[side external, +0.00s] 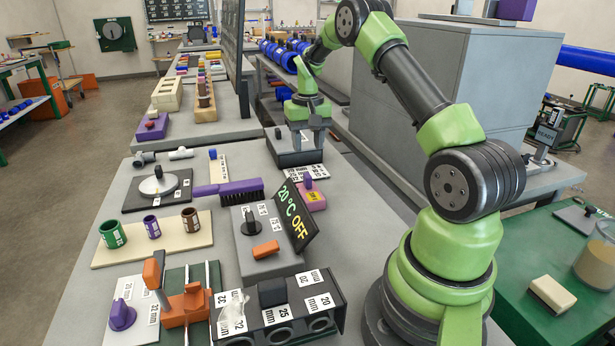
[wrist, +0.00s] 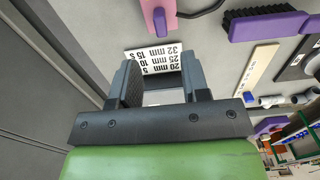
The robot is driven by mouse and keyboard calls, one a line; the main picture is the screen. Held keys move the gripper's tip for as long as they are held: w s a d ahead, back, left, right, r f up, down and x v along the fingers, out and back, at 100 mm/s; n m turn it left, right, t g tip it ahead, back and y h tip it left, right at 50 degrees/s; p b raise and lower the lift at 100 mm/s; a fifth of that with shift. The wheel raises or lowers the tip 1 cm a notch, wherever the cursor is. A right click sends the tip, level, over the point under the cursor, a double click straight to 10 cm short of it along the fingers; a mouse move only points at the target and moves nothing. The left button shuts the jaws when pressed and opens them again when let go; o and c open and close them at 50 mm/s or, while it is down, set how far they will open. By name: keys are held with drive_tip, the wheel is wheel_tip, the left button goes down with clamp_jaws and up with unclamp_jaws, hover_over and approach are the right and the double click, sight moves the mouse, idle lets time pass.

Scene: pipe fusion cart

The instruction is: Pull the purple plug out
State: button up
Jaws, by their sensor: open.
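A pink block (side external: 312,201) with a small purple plug (side external: 308,181) standing on it sits near the middle of the bench in the side external view. In the wrist view the pink block (wrist: 150,14) and the purple plug (wrist: 160,24) show at the top edge, partly cut off. My gripper (side external: 305,150) points down over a dark grey box (side external: 285,158), behind the plug and apart from it. In the wrist view my gripper (wrist: 160,78) has its fingers spread, with no plug between them.
A white time card (side external: 307,173) lies between the box and the pink block. A purple-handled brush (side external: 228,190) lies left of the block. A grey heater unit with a slanted display (side external: 297,214) stands in front. A dark cable (wrist: 203,12) runs near the pink block.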

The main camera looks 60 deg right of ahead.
sight(307, 175)
wheel_tip(307, 175, down, 10)
drive_tip(key=shift+r, duration=0.25)
